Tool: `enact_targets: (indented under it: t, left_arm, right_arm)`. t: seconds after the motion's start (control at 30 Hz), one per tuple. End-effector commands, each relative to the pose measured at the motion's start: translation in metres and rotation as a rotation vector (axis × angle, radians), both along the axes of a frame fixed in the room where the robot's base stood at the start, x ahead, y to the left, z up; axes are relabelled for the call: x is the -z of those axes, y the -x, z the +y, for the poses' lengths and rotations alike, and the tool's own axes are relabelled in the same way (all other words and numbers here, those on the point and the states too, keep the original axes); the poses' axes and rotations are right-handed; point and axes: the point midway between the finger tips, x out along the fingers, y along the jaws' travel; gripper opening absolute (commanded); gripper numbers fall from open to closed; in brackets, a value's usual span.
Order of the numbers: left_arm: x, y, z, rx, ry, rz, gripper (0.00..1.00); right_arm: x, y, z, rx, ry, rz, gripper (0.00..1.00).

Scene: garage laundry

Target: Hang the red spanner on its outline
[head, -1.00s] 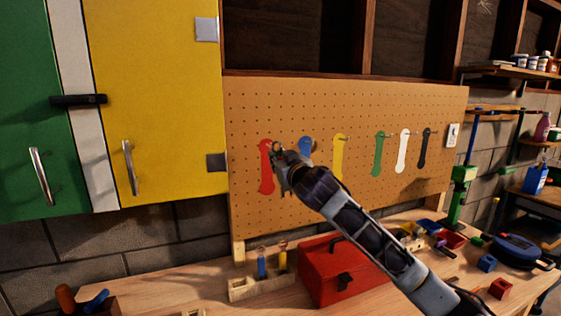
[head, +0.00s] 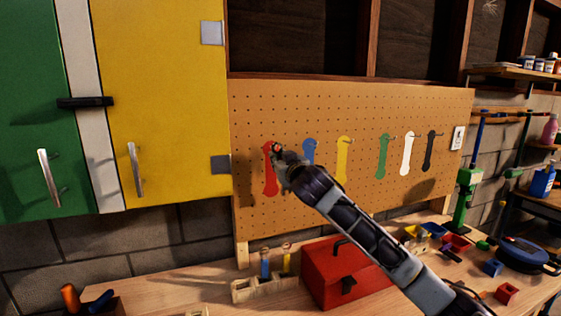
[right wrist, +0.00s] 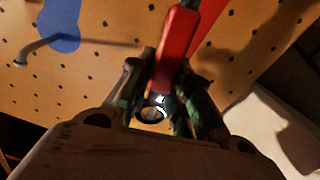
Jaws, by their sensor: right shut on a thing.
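The red spanner (right wrist: 174,48) is between the fingers of my right gripper (right wrist: 165,100), which is shut on it, in the right wrist view. A ring shows at its near end, between the fingers. The red outline (head: 270,178) is at the left of the pegboard; part of it also shows behind the spanner in the right wrist view (right wrist: 207,30). In the head view my right gripper (head: 281,160) is in front of the outline's right side and hides most of the spanner. I cannot tell whether the spanner touches the board or a hook. My left gripper is not in view.
The pegboard (head: 300,215) also bears blue (head: 309,150), yellow (head: 342,160), green (head: 382,160), white and black shapes, with hooks. A yellow cabinet door (head: 165,90) stands left of it. A red toolbox (head: 330,275) sits on the bench below my arm.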

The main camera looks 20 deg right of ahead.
Motion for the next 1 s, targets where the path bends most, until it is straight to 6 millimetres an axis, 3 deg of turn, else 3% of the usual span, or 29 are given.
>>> enact_targets:
  t: [1.0]
  left_arm:
    - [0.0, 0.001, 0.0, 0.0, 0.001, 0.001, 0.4]
  right_arm:
    - [0.012, -0.022, 0.001, 0.0, 0.0, -0.001, 0.0]
